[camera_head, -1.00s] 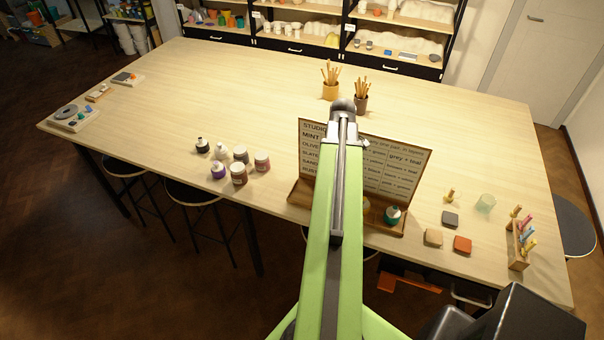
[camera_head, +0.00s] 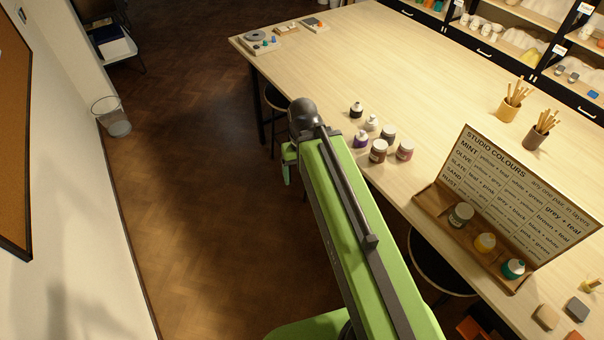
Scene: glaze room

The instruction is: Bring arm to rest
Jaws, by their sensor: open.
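My green arm reaches up from the bottom of the head view and ends in a dark rounded joint left of the table's front edge, over the dark floor. A small green part of it hangs just below that joint. The jaws of my gripper do not show; they are hidden behind or below the arm. I see nothing held at the visible end of the arm.
The wooden table (camera_head: 350,60) fills the right side. Several jars (camera_head: 378,150) stand near its front edge, and a colour board (camera_head: 520,195) with bottles stands farther right. A stool (camera_head: 440,262) is beside the arm. Open floor (camera_head: 190,190) and a wire bin (camera_head: 113,117) lie left.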

